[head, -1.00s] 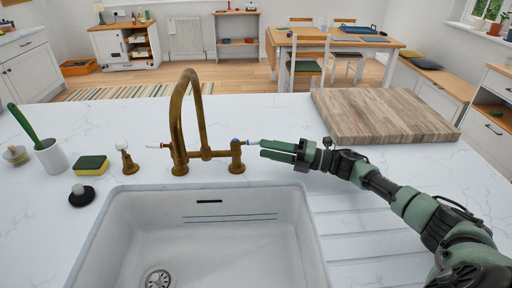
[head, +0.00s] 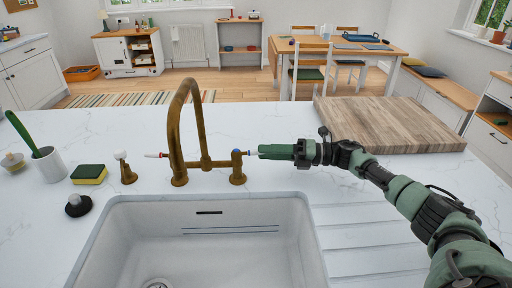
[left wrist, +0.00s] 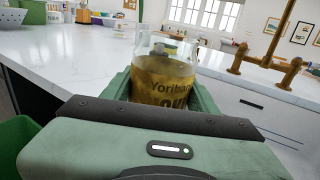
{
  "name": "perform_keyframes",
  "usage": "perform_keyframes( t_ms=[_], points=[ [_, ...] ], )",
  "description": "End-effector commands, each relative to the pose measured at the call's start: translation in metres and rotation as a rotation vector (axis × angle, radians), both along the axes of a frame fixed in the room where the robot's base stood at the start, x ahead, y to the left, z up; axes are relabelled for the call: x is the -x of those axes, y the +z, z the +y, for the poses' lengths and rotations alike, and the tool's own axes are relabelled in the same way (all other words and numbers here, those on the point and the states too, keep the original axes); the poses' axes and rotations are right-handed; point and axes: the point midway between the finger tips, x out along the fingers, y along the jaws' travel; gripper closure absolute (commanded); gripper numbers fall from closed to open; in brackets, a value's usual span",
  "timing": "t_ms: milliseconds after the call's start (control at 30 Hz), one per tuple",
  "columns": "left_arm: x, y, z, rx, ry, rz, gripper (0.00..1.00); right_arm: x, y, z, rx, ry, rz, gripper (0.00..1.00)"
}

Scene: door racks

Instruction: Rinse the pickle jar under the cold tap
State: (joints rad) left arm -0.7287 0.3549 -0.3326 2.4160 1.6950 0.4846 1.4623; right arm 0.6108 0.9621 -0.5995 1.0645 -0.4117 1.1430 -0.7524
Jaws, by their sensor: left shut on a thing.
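The pickle jar (left wrist: 163,75) is clear glass with amber contents and dark lettering. My left gripper (left wrist: 160,88) is shut on it in the left wrist view, with green fingers on both sides. Neither shows in the head view. The brass tap (head: 200,130) stands behind the sink, and also shows in the left wrist view (left wrist: 275,48). Its cold side has a blue mark and a pale lever (head: 252,153) pointing right. My right gripper (head: 262,151) is at that lever's end; its fingers overlap in view, so their gap is hidden.
The white sink (head: 205,245) looks empty. A sponge (head: 89,174), a black stopper (head: 77,205) and a white cup with a green brush (head: 50,165) stand at left. A wooden board (head: 385,125) lies behind my right arm.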

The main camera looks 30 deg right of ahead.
Motion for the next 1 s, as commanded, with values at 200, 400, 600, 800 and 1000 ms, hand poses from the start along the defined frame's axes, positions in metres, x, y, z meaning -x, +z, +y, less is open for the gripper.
perform_keyframes(
  t_ms=[200, 400, 600, 800, 1000],
  points=[
    [0.000, 0.011, 0.000, 0.000, 0.000, -0.001, 0.90, -0.015, 0.002, 0.024, -0.001, 0.000, -0.001, 0.61],
    [0.000, 0.012, 0.000, 0.000, 0.000, -0.001, 0.90, -0.019, 0.000, 0.030, 0.000, -0.001, 0.000, 0.61],
    [0.000, 0.012, 0.000, 0.000, 0.000, -0.001, 0.90, -0.019, 0.000, 0.030, 0.000, -0.001, 0.000, 0.61],
    [0.000, 0.012, 0.000, 0.000, 0.000, -0.001, 0.90, -0.019, 0.000, 0.030, 0.000, -0.001, 0.000, 1.00],
    [0.000, 0.012, 0.000, 0.000, 0.000, -0.001, 0.90, -0.019, -0.001, 0.030, 0.000, -0.001, 0.000, 1.00]
  ],
)
